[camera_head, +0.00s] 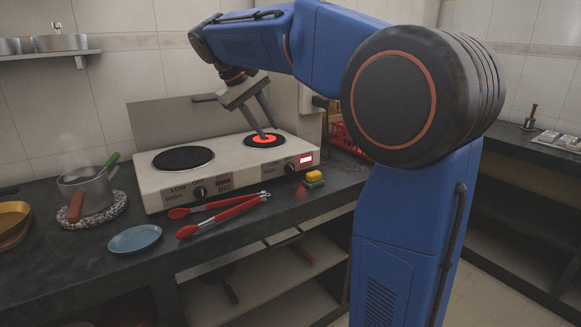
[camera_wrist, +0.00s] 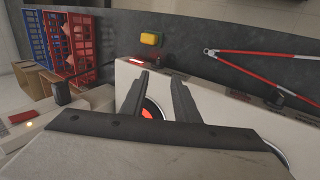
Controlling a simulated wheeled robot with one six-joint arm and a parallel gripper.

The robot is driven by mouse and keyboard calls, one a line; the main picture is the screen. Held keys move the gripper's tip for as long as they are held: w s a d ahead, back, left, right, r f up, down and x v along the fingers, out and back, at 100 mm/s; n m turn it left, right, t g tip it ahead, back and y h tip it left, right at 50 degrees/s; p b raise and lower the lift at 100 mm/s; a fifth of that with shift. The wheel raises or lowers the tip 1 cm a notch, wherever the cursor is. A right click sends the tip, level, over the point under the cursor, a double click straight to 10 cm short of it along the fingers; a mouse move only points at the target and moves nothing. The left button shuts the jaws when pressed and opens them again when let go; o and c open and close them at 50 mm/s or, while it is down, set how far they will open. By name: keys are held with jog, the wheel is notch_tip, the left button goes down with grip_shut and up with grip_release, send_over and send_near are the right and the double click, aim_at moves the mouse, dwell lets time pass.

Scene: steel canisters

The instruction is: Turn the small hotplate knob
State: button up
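The white hotplate unit (camera_head: 225,172) stands on the dark counter. Its small hotplate (camera_head: 264,140) glows orange-red at the right; the larger plate (camera_head: 183,158) at the left is dark. The small hotplate knob (camera_head: 289,167) is on the front panel below the glowing plate, beside a lit red display (camera_head: 306,161). The other knob (camera_head: 199,191) is farther left. My gripper (camera_head: 266,130) is above the small hotplate, behind its knob and apart from it. In the wrist view my gripper (camera_wrist: 158,78) has its two fingers spread with nothing between them. The glowing plate shows partly below them.
Red-handled tongs (camera_head: 219,213) lie before the unit. A yellow and green sponge (camera_head: 314,178) lies near the right knob. A steaming pot (camera_head: 88,188) and a blue plate (camera_head: 135,239) stand at the left.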

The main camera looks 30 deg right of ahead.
send_near(290, 165)
jog(key=x, duration=1)
jog(key=shift+f, duration=0.1)
grip_shut()
